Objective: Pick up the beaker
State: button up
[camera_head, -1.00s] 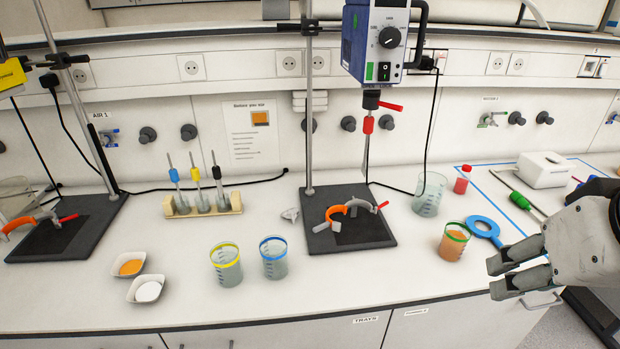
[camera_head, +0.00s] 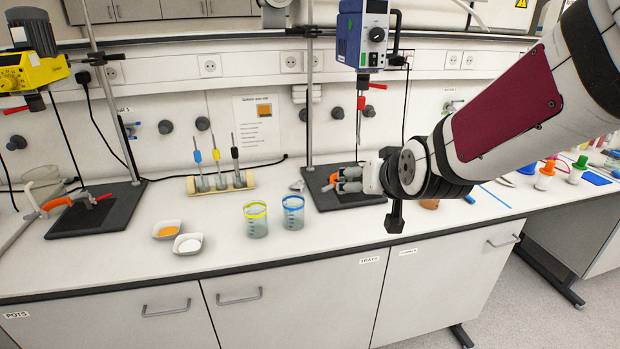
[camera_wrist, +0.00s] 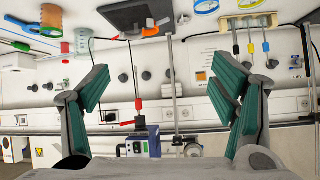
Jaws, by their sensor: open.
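Several beakers stand on the bench; I cannot tell which one the task means. In the head view the yellow-rimmed beaker (camera_head: 256,221) and the blue-rimmed beaker (camera_head: 293,213) stand side by side, apart. The orange-filled beaker (camera_head: 430,204) is mostly hidden behind my arm. In the inverted wrist view the orange-filled beaker (camera_wrist: 51,20) and a larger clear beaker (camera_wrist: 83,41) show at upper left; the yellow rim (camera_wrist: 249,3) and blue rim (camera_wrist: 206,5) are cut by the top edge. My gripper (camera_head: 336,181) is open and empty, right of the blue-rimmed beaker; its fingers (camera_wrist: 161,88) spread wide.
A stand with a dark base (camera_head: 322,198) and blue-grey stirrer (camera_head: 362,38) is behind my gripper. A rack of pipettes (camera_head: 220,183) stands behind the beakers. Two small dishes, orange (camera_head: 167,229) and white (camera_head: 188,244), lie left. Bench in front of the beakers is clear.

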jog(key=w+a+f+t+y+b, duration=0.1)
jog(key=w+a+f+t+b, duration=0.15)
jog(key=w+a+f, duration=0.65)
jog(key=n+t+y, duration=0.2)
jog(key=t, duration=0.2)
send_near(295, 209)
jog(key=b+x, duration=0.1)
jog(key=x, duration=0.7)
jog(key=shift+a, duration=0.1)
jog(key=shift+r+x, duration=0.15)
jog(key=shift+x, duration=1.2)
jog(key=shift+r+x, duration=0.15)
jog(key=shift+x, duration=1.2)
jog(key=c, duration=1.7)
jog(key=shift+o, duration=0.2)
jog(key=shift+r, duration=0.25)
